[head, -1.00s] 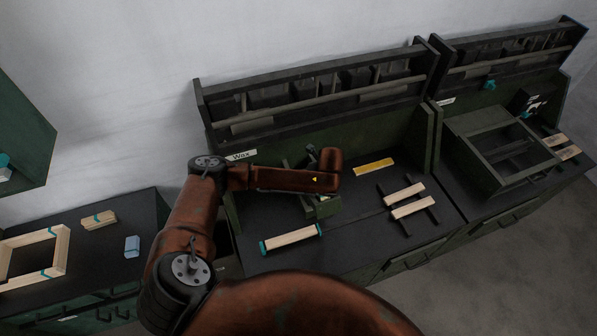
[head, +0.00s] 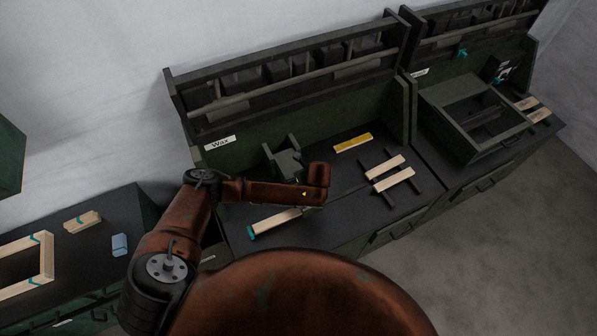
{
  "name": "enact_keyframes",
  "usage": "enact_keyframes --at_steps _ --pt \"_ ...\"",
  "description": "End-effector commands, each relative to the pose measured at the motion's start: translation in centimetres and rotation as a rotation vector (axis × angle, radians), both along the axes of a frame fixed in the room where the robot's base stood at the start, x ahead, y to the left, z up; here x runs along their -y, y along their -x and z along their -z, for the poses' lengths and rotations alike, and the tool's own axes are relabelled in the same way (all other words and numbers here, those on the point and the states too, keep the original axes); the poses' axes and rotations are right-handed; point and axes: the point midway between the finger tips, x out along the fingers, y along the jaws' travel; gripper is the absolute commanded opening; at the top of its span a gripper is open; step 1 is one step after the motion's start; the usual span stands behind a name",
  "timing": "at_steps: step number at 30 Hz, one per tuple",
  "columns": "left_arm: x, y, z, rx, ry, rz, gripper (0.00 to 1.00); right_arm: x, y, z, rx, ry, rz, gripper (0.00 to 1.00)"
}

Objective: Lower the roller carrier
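A dark green frame-like fixture (head: 285,157), which looks like the roller carrier on its stand, is on the bench under the "Wax" label, behind my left forearm. Its lower part is partly hidden by the arm, and I cannot tell how high the carrier sits. My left arm reaches in from the left and its wrist bends down in front of the fixture. My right gripper is not in view.
A yellow bar (head: 352,143) lies on the wax bench (head: 335,228). Two pale slats (head: 390,174) rest across dark rails to the right. A dark crate frame (head: 480,115) stands on the right bench. A blue block (head: 120,245) and a wooden frame (head: 47,262) are on the left bench.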

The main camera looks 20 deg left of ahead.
Motion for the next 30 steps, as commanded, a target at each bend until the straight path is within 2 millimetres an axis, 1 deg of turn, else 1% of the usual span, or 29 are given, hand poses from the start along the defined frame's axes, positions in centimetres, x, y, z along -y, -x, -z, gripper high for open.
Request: enact_keyframes --at_steps 1,9,25,26,30 --pt "0.5 0.6 0.6 -0.012 0.009 0.003 0.27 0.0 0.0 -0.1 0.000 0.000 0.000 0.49" --pt "0.8 0.9 1.6 -0.014 0.010 0.003 0.27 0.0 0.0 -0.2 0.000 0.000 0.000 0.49" --pt "1.1 1.1 2.1 -0.016 0.012 0.010 0.27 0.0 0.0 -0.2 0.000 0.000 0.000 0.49" --pt "1.1 1.1 2.1 -0.016 0.012 0.010 0.71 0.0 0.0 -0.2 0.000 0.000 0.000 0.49" --pt "0.9 0.9 1.9 -0.013 0.009 0.008 0.81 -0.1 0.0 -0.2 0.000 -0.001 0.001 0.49"
